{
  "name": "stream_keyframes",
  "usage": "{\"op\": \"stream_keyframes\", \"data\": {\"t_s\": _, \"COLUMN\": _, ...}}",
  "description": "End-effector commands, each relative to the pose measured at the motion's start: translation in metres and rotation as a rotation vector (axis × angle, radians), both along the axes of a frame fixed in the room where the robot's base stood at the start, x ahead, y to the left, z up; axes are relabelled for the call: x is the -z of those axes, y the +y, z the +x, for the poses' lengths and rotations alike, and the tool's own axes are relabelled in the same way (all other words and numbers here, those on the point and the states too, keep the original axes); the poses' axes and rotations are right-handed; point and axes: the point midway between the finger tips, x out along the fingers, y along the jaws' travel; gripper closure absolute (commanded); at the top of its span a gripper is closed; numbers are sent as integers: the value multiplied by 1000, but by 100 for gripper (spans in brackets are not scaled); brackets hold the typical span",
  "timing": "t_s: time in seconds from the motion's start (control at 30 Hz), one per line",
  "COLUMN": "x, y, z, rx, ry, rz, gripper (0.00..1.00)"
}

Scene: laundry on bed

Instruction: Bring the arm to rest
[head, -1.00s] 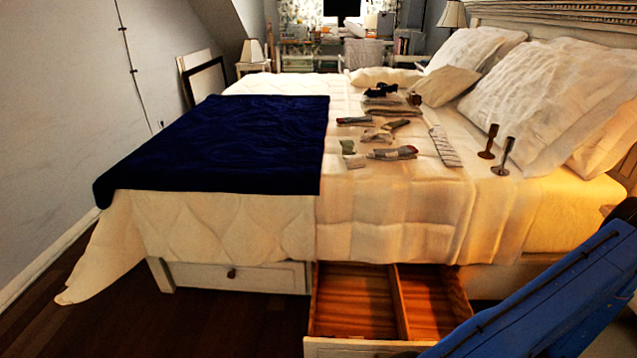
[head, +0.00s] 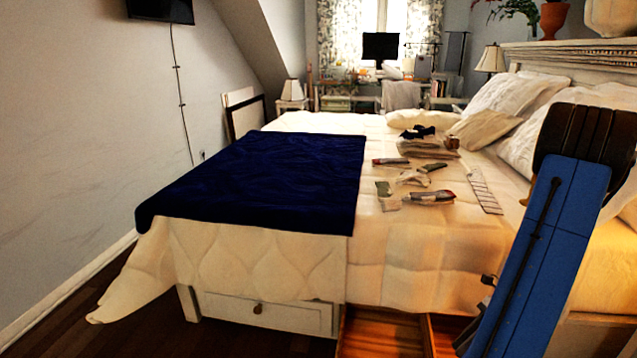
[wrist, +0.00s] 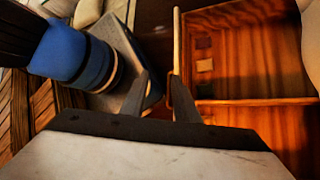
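In the head view, my blue arm stands steeply at the right, in front of the bed. The gripper end is not clear there, low at the frame's bottom edge.
The open drawer (head: 388,332) juts from under the bed (head: 410,265). A dark blue blanket (head: 270,185) covers the bed's left side. Folded clothes (head: 425,147) and small laundry pieces (head: 430,198) lie on the bed. Pillows (head: 510,100) are at right. Dark floor is clear at left.

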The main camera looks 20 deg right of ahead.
Motion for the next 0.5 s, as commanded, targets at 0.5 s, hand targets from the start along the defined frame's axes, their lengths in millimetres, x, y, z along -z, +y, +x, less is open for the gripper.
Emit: {"op": "stream_keyframes", "data": {"t_s": 0.5, "x": -96, "y": 82, "z": 51, "rx": -581, "ry": -267, "rz": -278, "gripper": 72}}
